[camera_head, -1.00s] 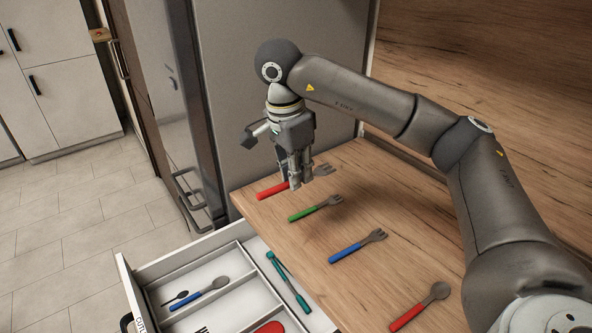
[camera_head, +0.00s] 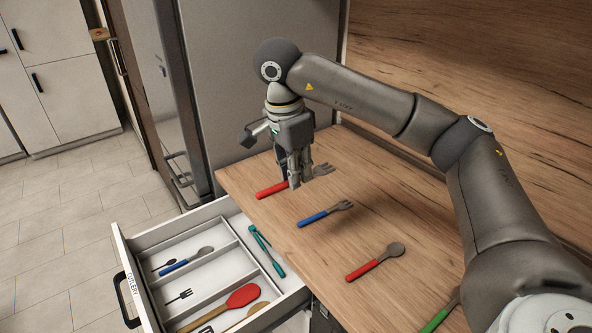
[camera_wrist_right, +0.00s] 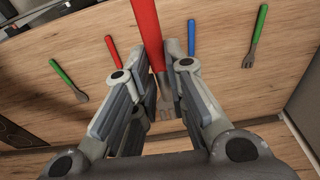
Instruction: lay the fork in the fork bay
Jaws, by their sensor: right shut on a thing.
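My right gripper (camera_head: 297,178) is shut on a red-handled fork (camera_head: 270,188) above the wooden counter. The fork's grey tines stick out to the right in the head view. The right wrist view shows its red handle (camera_wrist_right: 147,30) between the fingers (camera_wrist_right: 160,85) and its tines below them. The open drawer (camera_head: 123,245) is at the lower left, and the fork is outside it. A dark fork (camera_head: 180,296) lies in a middle bay, which I take as the fork bay (camera_head: 215,275). My left gripper is not in view.
The drawer also holds spoons (camera_head: 190,260), teal tongs (camera_head: 265,250) and a red spoon-like utensil (camera_head: 243,296). A blue-handled fork (camera_head: 325,214), a red-handled spoon (camera_head: 375,262) and a green-handled piece (camera_head: 438,318) lie on the counter (camera_head: 400,200). A tall grey appliance side (camera_head: 260,80) stands behind.

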